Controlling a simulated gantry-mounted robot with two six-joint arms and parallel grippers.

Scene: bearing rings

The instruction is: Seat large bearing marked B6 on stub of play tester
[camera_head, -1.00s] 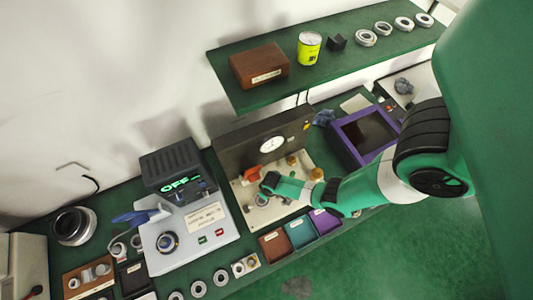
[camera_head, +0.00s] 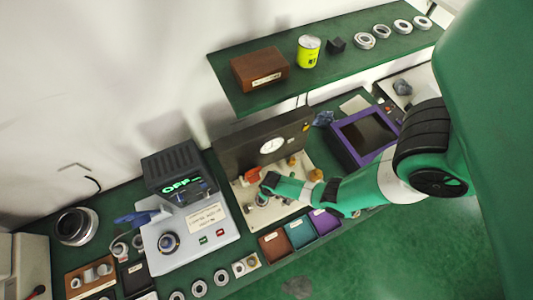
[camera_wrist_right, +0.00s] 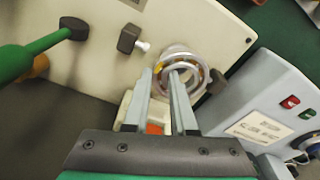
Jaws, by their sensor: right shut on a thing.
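The play tester is a cream plate (camera_head: 285,208) with a dark upright panel and a round dial (camera_head: 272,145); its plate also fills the upper left of the right wrist view (camera_wrist_right: 190,22). My right gripper (camera_head: 268,186) is low over the front left part of this plate. In the right wrist view my right gripper (camera_wrist_right: 164,74) is shut on a shiny bearing ring (camera_wrist_right: 186,52) with an orange cage. One finger appears inside the ring, the other outside. The stub is not clearly seen, and I cannot read a B6 mark. My left gripper is not in view.
A grey device (camera_head: 190,235) reading OFF stands left of the tester. Small coloured bins (camera_head: 275,246) line its front edge. A purple-framed tray (camera_head: 365,135) lies to the right. Several rings stand on the upper shelf (camera_head: 240,95). A dark clamp block (camera_wrist_right: 128,38) is near the bearing.

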